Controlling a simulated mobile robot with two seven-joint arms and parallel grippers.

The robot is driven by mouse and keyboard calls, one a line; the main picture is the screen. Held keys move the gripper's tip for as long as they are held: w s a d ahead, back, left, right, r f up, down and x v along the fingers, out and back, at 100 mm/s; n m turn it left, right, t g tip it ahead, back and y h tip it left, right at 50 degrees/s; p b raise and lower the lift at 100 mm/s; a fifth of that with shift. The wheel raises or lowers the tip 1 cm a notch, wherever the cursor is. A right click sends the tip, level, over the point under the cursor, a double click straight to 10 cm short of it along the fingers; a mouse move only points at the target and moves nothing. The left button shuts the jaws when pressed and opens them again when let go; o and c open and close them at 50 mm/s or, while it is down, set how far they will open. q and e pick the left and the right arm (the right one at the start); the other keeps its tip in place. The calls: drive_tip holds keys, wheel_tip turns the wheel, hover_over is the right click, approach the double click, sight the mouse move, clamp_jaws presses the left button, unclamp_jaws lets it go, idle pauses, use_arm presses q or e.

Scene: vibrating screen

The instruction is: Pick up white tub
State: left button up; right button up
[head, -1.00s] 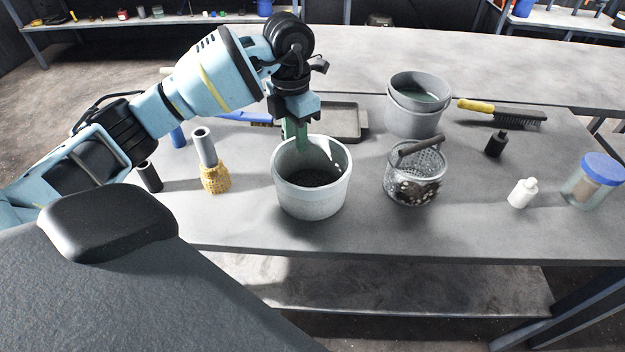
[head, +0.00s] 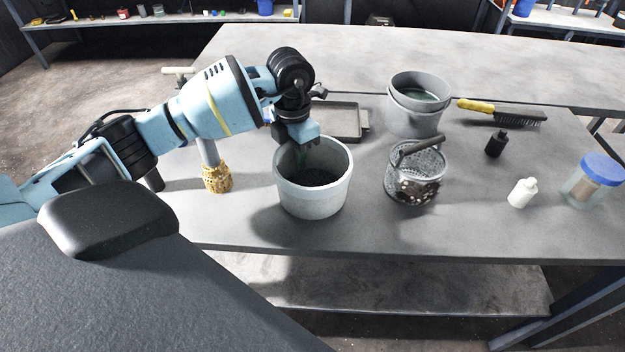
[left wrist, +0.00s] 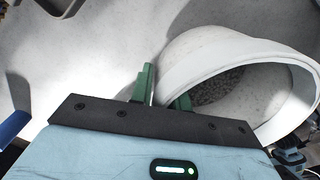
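The white tub (head: 312,201) stands upright on the grey bench, open at the top with dark grainy material inside. In the left wrist view the tub (left wrist: 205,50) lies to the right, its rim partly crossing my fingers. My left gripper (head: 301,152) is lowered at the far side of the tub's rim. In the left wrist view the two green fingers of the left gripper (left wrist: 165,92) are apart, one outside the tub and one partly hidden by the rim. Whether they touch the wall is unclear. My right gripper is not in view.
A grey tray (head: 343,122) lies behind the tub. A white bottle (head: 522,193) and a blue-lidded jar (head: 597,181) stand at right.

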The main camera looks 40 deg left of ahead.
use_arm(q)
clamp_jaws()
drive_tip(key=shift+r, duration=0.15)
drive_tip(key=shift+r, duration=0.6)
wheel_tip(320, 180, up, 2)
drive_tip(key=shift+d+r, duration=0.1)
drive_tip(key=shift+r, duration=0.05)
drive_tip(key=s+d+r, duration=0.1)
drive_tip(key=s+d, duration=0.8)
drive_tip(key=d, duration=0.4)
drive_tip(key=shift+s+b, duration=0.2)
drive_tip(key=shift+b, duration=0.1)
drive_tip(key=shift+r, duration=0.1)
